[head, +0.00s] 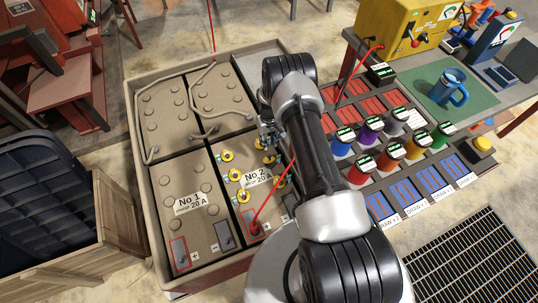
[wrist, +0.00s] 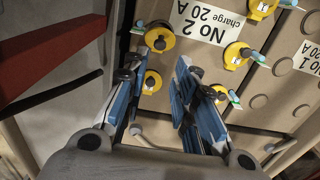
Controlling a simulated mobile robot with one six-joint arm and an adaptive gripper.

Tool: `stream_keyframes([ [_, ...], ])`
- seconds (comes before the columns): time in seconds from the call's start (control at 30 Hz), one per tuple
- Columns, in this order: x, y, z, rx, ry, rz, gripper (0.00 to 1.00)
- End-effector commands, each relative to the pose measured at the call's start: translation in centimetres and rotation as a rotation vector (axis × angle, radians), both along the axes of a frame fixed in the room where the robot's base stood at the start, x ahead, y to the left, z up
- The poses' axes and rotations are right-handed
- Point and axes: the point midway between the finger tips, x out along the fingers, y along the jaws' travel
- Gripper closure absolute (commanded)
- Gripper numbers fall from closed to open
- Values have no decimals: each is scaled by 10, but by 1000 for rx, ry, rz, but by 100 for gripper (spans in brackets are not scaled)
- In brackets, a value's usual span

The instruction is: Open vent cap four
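Battery No 2 (head: 257,179) carries several yellow vent caps, one near its left edge (head: 234,175); I cannot read which is number four. In the wrist view, my gripper (wrist: 166,72) is open, its blue-padded fingers apart with nothing clamped. One yellow cap (wrist: 151,81) shows beside the left fingertip, partly behind it; another yellow cap (wrist: 159,42) lies just beyond. A further yellow cap (wrist: 236,56) lies right of the right finger. In the head view, my gripper (head: 268,130) is over the far end of battery No 2, partly hidden by my arm.
Battery No 1 (head: 190,207) stands to the left with flat beige caps. Grey cables (head: 203,77) cross the far batteries, and a red lead (head: 266,204) rises from No 2. A bench with coloured pots (head: 389,158) stands right; a wooden crate (head: 115,218) stands left.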

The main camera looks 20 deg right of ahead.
Motion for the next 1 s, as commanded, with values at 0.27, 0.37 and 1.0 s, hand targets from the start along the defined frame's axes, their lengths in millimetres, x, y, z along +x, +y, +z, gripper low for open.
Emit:
stream_keyframes([
  [0.27,0,0,-65,0,1,0,74],
  [0.37,0,0,-82,0,0,0,74],
  [1.0,0,0,-107,0,0,0,78],
])
